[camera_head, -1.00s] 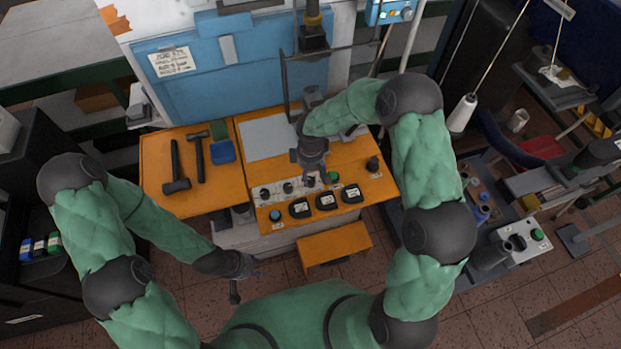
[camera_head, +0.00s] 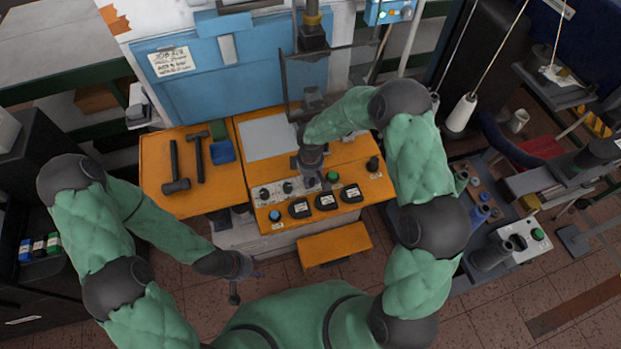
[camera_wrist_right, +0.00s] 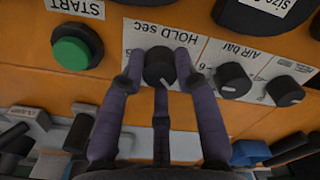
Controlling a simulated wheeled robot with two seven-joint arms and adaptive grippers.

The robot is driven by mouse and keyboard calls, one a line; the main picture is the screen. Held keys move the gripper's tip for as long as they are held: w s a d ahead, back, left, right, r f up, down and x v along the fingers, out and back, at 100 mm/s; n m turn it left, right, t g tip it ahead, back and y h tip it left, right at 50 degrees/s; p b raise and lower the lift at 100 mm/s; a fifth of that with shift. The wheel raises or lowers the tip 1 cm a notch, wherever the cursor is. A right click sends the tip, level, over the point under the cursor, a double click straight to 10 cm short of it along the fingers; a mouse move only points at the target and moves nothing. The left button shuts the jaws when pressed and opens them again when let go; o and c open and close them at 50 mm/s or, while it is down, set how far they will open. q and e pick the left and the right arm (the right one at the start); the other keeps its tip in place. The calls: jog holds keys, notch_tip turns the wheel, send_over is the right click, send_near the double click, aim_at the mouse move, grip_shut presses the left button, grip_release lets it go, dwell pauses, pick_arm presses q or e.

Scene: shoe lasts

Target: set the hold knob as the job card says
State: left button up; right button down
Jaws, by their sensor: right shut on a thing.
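The HOLD sec knob (camera_wrist_right: 158,66) is a round black knob on a white label strip in the right wrist view. Its white pointer mark faces the lower edge of that view, slightly right. My right gripper (camera_wrist_right: 160,72) has its purple fingers closed around this knob. In the head view my right gripper (camera_head: 312,176) reaches down to the control panel (camera_head: 290,237) and hides the knob. The job card (camera_head: 171,61) is a white sheet on the blue panel; its writing is too small to read. My left gripper (camera_head: 240,280) hangs low, away from the panel; its fingers are unclear.
The green START button (camera_wrist_right: 77,48) is beside the HOLD knob. The AIR knob (camera_wrist_right: 233,80) and another black knob (camera_wrist_right: 285,91) are on its other side. Black labelled boxes (camera_head: 326,200) line the panel front. Two hammers (camera_head: 175,168) lie on the orange side table.

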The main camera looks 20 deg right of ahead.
jog(key=m+b, duration=0.4)
jog(key=shift+f, duration=0.15)
jog(key=m+b, duration=0.2)
jog(key=m, duration=0.1)
jog(key=shift+m+b, duration=0.65)
jog(key=shift+m, duration=0.15)
jog(key=c, duration=0.9)
grip_release()
jog(key=shift+r, duration=0.2)
